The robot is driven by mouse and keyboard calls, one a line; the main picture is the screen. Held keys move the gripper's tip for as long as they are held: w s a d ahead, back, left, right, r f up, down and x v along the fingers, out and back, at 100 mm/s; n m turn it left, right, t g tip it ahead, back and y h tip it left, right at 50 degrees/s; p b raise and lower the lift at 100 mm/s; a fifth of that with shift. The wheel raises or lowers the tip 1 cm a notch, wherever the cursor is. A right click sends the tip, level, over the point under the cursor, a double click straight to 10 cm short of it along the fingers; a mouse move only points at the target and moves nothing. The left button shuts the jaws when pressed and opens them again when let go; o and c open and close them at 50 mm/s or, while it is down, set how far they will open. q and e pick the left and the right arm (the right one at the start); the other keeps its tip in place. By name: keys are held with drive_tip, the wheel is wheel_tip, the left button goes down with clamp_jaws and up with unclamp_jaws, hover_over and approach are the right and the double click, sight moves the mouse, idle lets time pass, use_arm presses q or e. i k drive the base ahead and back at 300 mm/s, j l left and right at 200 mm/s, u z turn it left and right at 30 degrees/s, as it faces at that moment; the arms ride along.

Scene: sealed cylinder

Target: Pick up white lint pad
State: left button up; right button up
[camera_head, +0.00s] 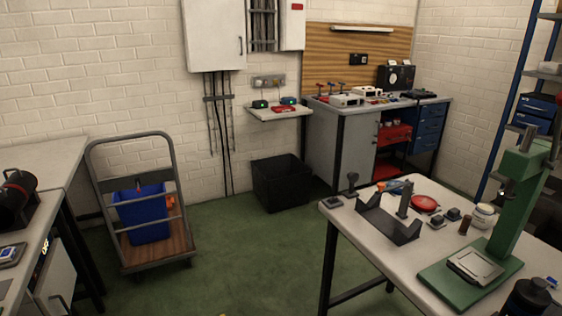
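I cannot make out a white lint pad for certain in the head view. A pale square piece (475,266) lies on the green base of a press (515,200) on the right-hand workbench (345,212); it looks like a plate, but I cannot tell its material. A small white jar (484,215) with a dark label stands behind it on the same bench. Neither of my grippers is in view.
The workbench also bears a black cradle (388,222), a red round dish (425,203) and several small dark parts. A trolley (155,258) holding a blue bin (145,212) and a black crate (281,182) stand on the floor. Green floor (255,255) between is clear.

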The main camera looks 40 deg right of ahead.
sight(437, 222)
drive_tip(key=i+z, duration=0.15)
drive_tip(key=z, duration=0.25)
drive_tip(key=i+j+z, duration=0.1)
drive_tip(key=z, duration=0.25)
drive_tip(key=i+j+z, duration=0.1)
drive_tip(key=i+z, duration=0.15)
drive_tip(key=z, duration=0.15)
drive_tip(key=i+j+z, duration=0.15)
drive_tip(key=z, duration=0.2)
